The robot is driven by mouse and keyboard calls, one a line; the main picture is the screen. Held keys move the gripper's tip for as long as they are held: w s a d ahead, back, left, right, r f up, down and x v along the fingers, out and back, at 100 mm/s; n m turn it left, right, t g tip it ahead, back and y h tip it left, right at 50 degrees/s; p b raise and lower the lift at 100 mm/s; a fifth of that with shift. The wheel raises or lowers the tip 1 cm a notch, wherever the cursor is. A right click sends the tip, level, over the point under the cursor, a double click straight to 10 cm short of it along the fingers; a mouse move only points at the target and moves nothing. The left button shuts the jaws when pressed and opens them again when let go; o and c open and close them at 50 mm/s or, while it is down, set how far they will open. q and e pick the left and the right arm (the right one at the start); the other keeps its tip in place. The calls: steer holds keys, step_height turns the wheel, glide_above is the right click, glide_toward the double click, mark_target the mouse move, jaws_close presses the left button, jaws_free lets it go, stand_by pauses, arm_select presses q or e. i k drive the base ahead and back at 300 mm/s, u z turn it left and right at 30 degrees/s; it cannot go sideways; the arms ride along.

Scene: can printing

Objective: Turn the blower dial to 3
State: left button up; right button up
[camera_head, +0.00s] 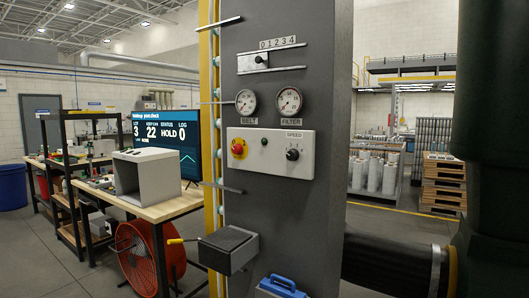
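A light grey control box (270,171) is fixed to a dark grey column and carries a black dial (292,155) under a plate marked SPEED (294,135). Small marks sit around the dial, too small to read, so I cannot tell its setting. A red button on a yellow base (238,149) is left of it. Higher up, a plate numbered 0 to 4 (278,43) sits above a metal strip (266,62) with a small black knob (259,59). No label reading blower is legible. Neither of my grippers is in view.
Gauges marked BELT (246,102) and FILTER (290,101) sit above the control box. Thin metal bars, a dark box with a yellow-tipped handle (228,250) and a blue-handled case (281,287) are near the column. A dark ribbed hose (388,264) crosses lower right.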

mark_target(293, 154)
steer(key=z, duration=0.05)
steer(key=k, duration=1.1)
steer(key=u, duration=0.7)
steer(key=i, duration=1.65)
steer(key=z, duration=0.6)
